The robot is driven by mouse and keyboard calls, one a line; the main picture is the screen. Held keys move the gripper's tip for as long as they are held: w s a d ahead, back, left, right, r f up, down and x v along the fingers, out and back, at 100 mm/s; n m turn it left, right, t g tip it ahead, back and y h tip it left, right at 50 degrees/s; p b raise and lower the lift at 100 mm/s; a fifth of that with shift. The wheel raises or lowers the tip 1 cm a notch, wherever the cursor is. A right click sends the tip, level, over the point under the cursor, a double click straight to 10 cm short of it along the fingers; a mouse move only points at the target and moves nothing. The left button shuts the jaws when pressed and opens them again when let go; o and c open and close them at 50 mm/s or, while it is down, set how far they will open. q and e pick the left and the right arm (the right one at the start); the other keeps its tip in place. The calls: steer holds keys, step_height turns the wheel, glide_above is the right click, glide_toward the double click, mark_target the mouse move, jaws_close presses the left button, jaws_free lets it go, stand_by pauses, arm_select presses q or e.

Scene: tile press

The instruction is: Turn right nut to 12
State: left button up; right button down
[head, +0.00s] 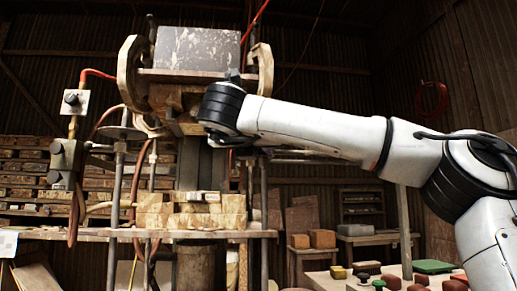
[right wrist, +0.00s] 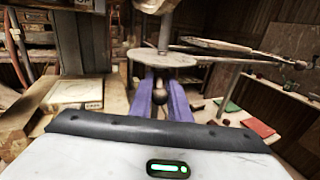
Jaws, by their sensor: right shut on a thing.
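The right nut (right wrist: 162,58) appears to be the round grey plate on an upright rod in the right wrist view. My right gripper (right wrist: 159,88) reaches in from below with its purple fingers, shut on a part just under the plate. A dark ball end (right wrist: 158,98) shows between the fingers. In the head view my white right arm comes in from the right and hides the nut and the fingertips. A similar round plate (head: 121,133) sits on the left rod. No number or scale is readable. My left gripper is not in view.
The press table (head: 60,233) carries pale stacked tiles (head: 190,213); one flat tile (right wrist: 75,95) lies left of my gripper in the wrist view. A speckled block (head: 197,48) sits on top of the press. Hoses hang at left. A side table with coloured pieces (head: 434,267) stands at lower right.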

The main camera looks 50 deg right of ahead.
steer(key=c, duration=1.7)
jaws_free()
steer(key=shift+a+r, duration=0.15)
steer(key=shift+r, duration=0.25)
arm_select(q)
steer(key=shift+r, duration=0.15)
arm_select(e)
steer(key=shift+f, duration=0.15)
